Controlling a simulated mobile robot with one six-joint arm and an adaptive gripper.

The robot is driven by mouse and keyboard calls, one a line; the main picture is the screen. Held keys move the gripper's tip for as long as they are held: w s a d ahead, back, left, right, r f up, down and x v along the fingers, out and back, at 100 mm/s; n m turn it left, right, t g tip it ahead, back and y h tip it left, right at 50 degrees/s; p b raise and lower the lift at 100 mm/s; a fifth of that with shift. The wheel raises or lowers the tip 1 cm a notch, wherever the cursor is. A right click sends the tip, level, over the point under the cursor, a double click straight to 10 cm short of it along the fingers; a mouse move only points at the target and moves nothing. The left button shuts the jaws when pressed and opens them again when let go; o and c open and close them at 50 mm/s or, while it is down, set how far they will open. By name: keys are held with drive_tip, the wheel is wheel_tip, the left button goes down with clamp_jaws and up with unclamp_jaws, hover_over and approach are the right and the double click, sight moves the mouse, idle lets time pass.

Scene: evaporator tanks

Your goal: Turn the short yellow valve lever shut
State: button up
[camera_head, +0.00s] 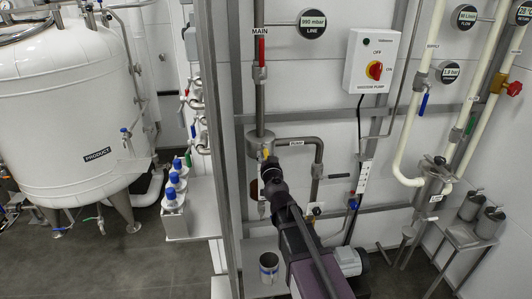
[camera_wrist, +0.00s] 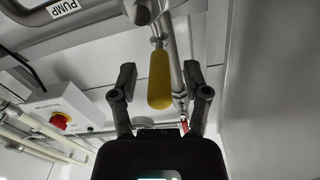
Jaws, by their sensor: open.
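The short yellow valve lever (camera_wrist: 159,80) shows in the wrist view as a rounded yellow handle on a metal stem, between my two fingers. My gripper (camera_wrist: 158,76) is open, with one finger on each side of the lever and a visible gap to both. In the head view only a bit of the yellow lever (camera_head: 265,153) shows, at the pipe below the wide steel vessel. My gripper (camera_head: 267,168) and arm hide most of the valve there.
The red MAIN lever (camera_head: 262,48) is on the pipe above. The PUMP pipe (camera_head: 318,155) bends down to the right. A white switch box (camera_head: 368,60) with a red knob hangs on the wall. A steel frame post (camera_head: 222,150) stands close to the left.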

drive_tip(key=shift+w, duration=0.45)
clamp_jaws()
